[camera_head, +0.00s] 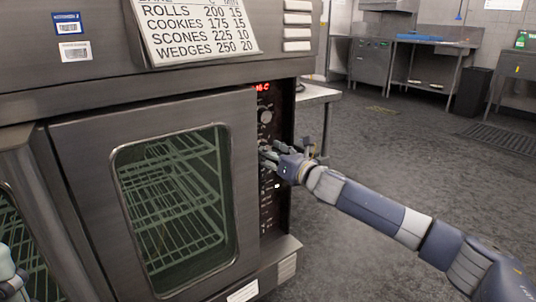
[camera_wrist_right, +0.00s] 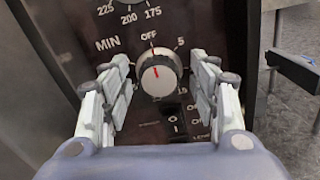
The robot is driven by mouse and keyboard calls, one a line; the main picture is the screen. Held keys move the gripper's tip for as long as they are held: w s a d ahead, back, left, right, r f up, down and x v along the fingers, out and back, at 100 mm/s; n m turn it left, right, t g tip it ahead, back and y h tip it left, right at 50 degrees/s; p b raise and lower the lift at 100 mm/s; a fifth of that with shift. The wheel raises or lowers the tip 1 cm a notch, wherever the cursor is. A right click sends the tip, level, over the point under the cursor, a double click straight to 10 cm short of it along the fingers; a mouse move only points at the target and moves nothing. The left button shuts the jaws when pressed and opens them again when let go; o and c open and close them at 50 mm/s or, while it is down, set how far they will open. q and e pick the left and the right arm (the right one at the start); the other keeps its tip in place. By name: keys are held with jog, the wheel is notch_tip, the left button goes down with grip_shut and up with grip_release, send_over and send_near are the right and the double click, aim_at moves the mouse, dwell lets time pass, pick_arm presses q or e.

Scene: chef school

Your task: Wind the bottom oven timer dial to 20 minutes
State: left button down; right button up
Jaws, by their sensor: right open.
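The timer dial (camera_wrist_right: 158,76) is a round silver knob on the dark control panel, marked MIN. Its red pointer mark points up at OFF; a 5 shows to the upper right. My right gripper (camera_head: 268,154) is at the panel in the head view. In the wrist view my right gripper (camera_wrist_right: 163,84) is open, one finger on each side of the dial; I cannot tell whether either touches it. In the head view the gripper hides this dial. A small pale part of my left arm shows at the lower left edge, with its fingers not clear.
Above the timer is the temperature dial (camera_head: 265,115), below a red display. A rocker switch (camera_wrist_right: 176,123) sits just under the timer. The oven door (camera_head: 85,150) with its glass window is closed. Open floor (camera_head: 370,210) lies to the right.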

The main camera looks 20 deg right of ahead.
jog(key=shift+w, duration=0.15)
jog(key=c, duration=1.1)
jog(key=shift+o, duration=0.2)
jog(key=shift+r, duration=0.1)
jog(key=shift+p, duration=0.4)
